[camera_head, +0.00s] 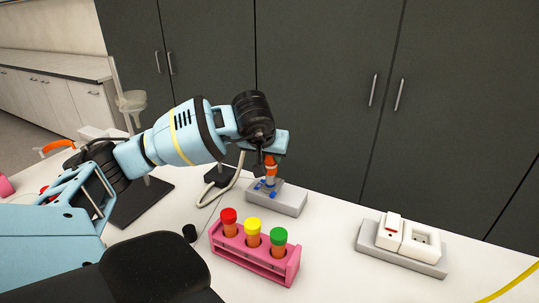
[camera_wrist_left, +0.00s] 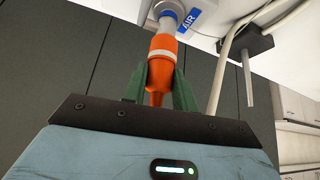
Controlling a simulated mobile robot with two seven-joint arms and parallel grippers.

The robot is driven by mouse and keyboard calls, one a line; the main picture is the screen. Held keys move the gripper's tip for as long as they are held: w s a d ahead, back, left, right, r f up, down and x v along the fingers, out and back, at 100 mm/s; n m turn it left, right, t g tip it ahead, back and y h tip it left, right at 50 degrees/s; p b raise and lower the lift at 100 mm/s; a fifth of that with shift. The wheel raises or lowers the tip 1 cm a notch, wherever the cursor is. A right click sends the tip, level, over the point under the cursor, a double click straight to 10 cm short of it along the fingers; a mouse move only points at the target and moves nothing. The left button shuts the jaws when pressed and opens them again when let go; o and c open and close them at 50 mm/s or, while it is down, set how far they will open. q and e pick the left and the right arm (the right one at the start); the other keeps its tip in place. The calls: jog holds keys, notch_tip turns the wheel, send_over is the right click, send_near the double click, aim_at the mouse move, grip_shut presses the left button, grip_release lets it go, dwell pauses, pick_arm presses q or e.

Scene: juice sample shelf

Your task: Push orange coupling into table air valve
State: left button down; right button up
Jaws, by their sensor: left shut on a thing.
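The orange coupling (camera_wrist_left: 162,60) is held between the green fingers of my left gripper (camera_wrist_left: 160,88), which is shut on it. In the left wrist view its far end meets the grey fitting of the air valve (camera_wrist_left: 169,16), next to a blue AIR label. In the head view the orange coupling (camera_head: 270,164) stands roughly upright over the blue-marked air valve (camera_head: 266,186) on its grey base block. The left gripper (camera_head: 268,156) is above the valve, partly hidden by its own wrist. How deep the coupling sits in the valve cannot be told. My right gripper is not in view.
A pink rack (camera_head: 258,258) with red, yellow and green capped tubes stands in front of the valve. A switch and socket box (camera_head: 402,244) is at the right. A hose (camera_head: 232,184) and dark stand base (camera_head: 140,204) lie left. Dark cabinets (camera_head: 325,80) close off the back.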

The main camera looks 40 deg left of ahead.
pick_arm(q)
jog(key=shift+s+f, duration=0.1)
jog(key=shift+f, duration=0.3)
jog(key=c, duration=1.2)
grip_release()
jog(key=shift+o, duration=0.8)
jog(key=shift+r, duration=0.15)
jog(key=v, duration=0.7)
jog(key=shift+r, duration=0.25)
jog(key=shift+d, duration=0.15)
